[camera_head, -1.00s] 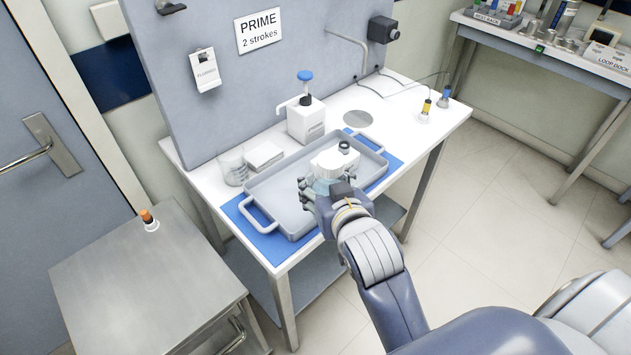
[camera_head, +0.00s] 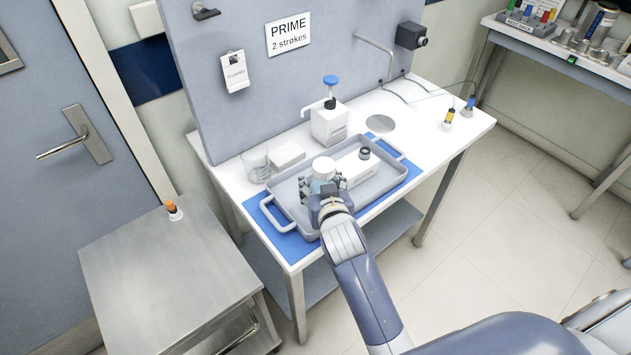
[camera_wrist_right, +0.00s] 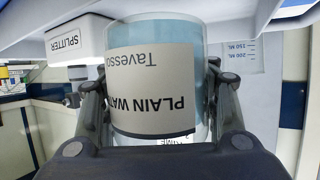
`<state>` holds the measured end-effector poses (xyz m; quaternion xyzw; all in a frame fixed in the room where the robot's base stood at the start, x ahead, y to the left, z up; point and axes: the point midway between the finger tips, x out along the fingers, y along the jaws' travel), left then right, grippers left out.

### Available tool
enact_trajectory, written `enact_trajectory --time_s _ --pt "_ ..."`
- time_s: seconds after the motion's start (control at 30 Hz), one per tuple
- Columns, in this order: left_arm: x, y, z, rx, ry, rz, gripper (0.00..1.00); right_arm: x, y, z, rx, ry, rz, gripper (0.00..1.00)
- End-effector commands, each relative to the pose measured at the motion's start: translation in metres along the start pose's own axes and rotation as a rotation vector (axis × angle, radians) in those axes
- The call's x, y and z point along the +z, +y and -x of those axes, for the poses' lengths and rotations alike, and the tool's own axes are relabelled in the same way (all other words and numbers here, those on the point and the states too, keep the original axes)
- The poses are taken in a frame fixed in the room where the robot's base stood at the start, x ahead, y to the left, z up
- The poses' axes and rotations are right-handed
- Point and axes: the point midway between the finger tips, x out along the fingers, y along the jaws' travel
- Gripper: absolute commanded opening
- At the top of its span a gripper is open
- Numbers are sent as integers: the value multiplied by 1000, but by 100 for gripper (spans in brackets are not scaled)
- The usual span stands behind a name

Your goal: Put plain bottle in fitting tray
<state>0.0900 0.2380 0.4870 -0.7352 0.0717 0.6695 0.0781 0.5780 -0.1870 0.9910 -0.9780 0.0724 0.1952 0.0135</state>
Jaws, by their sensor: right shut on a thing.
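My right gripper (camera_head: 324,188) is shut on the plain water bottle, a clear bluish bottle with a white cap (camera_head: 322,166). In the right wrist view the bottle (camera_wrist_right: 153,88) sits between both fingers, its "PLAIN WA..." label upside down. The grey two-handled tray (camera_head: 288,208) lies on a blue mat on the white bench. The bottle is over or in the tray, left of the white splitter box (camera_head: 352,176); I cannot tell whether its base touches the tray floor. The fingers hide much of the bottle in the head view. My left gripper is not in view.
The splitter, with a dark-topped fitting, stands in the tray close beside the bottle. A clear beaker (camera_head: 256,166), a white block (camera_head: 287,155) and a blue-topped pump dispenser (camera_head: 330,124) stand behind the tray. A steel side table (camera_head: 165,268) stands at the left.

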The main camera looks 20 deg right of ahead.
Motion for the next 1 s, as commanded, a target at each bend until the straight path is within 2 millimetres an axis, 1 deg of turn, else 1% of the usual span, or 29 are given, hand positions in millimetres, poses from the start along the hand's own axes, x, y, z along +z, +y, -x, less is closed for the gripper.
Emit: enact_trajectory --time_s 0.03,0.13,0.23,0.3,0.4,0.53,0.83,0.97,1.0 --pt "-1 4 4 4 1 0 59 -7 -3 -8 0 5 0 8" --pt "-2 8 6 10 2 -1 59 -9 -7 -19 0 4 0 8" --pt "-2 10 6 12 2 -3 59 -9 -8 -24 0 3 0 8" --pt "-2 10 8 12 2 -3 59 -5 -9 -26 0 2 0 8" --pt "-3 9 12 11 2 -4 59 9 -9 -31 0 -2 2 8" --pt "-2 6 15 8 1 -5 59 20 -9 -36 0 2 -1 8" --pt "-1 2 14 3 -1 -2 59 24 -9 -38 -1 4 -1 8" --pt "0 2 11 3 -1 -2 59 28 -9 -39 -1 4 -1 8" --pt "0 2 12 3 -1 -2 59 29 -9 -39 0 0 -1 54"
